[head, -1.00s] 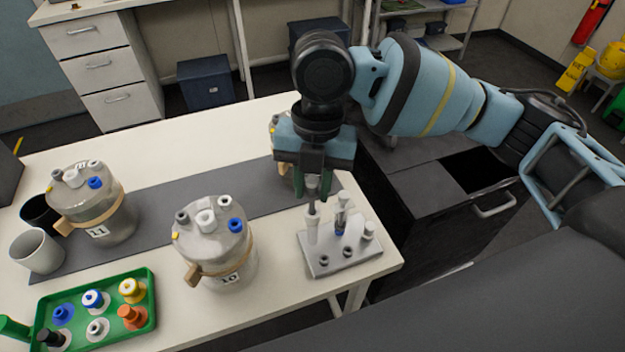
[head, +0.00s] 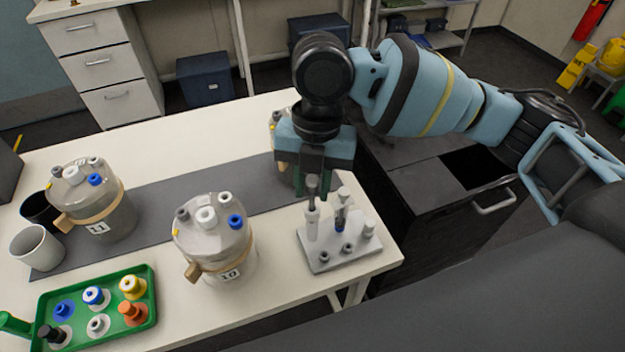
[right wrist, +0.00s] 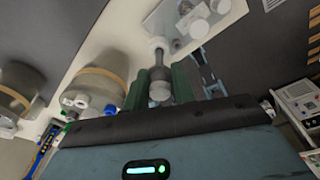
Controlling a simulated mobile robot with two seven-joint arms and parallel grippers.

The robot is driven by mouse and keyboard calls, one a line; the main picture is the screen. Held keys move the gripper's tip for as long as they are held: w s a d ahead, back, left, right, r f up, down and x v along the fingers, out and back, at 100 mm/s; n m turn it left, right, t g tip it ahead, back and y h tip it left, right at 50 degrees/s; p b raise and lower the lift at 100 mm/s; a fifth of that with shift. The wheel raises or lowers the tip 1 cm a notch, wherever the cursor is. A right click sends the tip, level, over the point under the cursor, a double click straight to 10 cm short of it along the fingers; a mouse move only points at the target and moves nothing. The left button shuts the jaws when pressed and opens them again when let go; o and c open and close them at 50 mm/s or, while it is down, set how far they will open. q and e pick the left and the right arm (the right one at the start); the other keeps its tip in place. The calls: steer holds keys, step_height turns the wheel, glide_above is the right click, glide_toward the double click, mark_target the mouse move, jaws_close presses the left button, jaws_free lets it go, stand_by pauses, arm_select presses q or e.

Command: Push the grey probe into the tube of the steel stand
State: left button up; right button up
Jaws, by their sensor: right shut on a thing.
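The steel stand (head: 316,262) is a small grey plate near the table's right corner. A white upright tube (head: 313,228) rises from it. The grey probe (head: 312,192) stands upright over this tube, its lower end at the tube's mouth; how deep it sits I cannot tell. My right gripper (head: 312,188), with green fingers, is directly above the stand and shut on the probe's upper part. In the right wrist view the probe (right wrist: 160,91) shows between the fingers (right wrist: 162,85), in line with the white tube (right wrist: 158,45). My left gripper is not in view.
A green tray (head: 150,318) of coloured caps lies front left.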

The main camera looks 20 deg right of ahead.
mark_target(313, 203)
steer(key=shift+f, duration=2.55)
stand_by(2.8)
steer(key=o, duration=1.1)
steer(key=shift+w+d+r, duration=0.1)
steer(key=shift+w+r, duration=0.05)
steer(key=shift+r, duration=1.15)
steer(key=shift+w+d+r, duration=0.15)
steer(key=shift+r, duration=1.15)
steer(key=shift+w+d+r, duration=0.1)
steer(key=shift+w+r, duration=0.05)
steer(key=shift+r, duration=1.15)
steer(key=shift+f, duration=0.1)
